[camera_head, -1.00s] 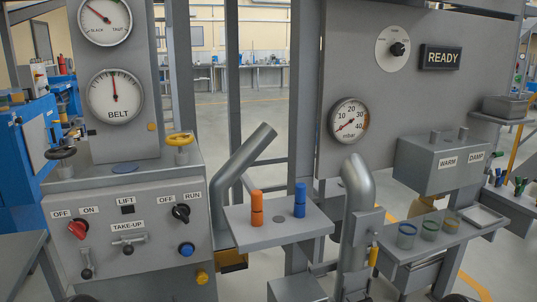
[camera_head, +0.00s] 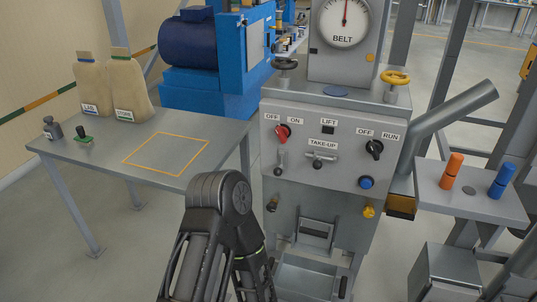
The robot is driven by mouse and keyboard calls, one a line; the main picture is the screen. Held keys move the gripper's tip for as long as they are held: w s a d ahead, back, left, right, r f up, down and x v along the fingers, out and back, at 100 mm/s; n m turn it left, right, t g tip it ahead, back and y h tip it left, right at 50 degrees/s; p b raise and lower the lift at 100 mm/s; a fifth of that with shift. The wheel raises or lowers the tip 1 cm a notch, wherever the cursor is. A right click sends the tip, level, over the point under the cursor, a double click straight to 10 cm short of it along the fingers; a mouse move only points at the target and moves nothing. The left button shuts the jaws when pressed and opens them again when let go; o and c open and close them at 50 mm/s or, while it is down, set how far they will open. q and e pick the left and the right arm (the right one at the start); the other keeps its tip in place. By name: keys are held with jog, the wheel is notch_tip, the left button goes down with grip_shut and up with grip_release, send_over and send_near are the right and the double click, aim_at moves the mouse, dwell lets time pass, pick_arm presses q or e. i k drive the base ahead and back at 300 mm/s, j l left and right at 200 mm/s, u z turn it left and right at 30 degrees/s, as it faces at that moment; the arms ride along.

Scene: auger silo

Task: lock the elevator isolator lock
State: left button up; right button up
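No part here is labelled as the elevator isolator lock, and I cannot tell for sure which it is. A red rotary switch (camera_head: 282,132) marked OFF and ON sits at the upper left of the grey control panel (camera_head: 335,172). A small metal lever (camera_head: 281,162) hangs below it. On the side table at the left stand a small grey piece with a dark top (camera_head: 52,128) and a green-based piece with a dark knob (camera_head: 83,135); both are too small to name. My dark arm rises from the bottom middle, in front of the panel's lower left. Neither gripper shows.
The side table (camera_head: 178,171) has an orange-outlined empty area and two beige jugs (camera_head: 125,88). A black OFF/RUN knob (camera_head: 374,149) and a blue button (camera_head: 366,183) are on the panel. Orange (camera_head: 452,171) and blue (camera_head: 501,179) cylinders stand on a right shelf.

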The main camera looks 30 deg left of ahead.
aim_at(277, 171)
jog(key=j+u, duration=0.15)
jog(key=u, duration=0.7)
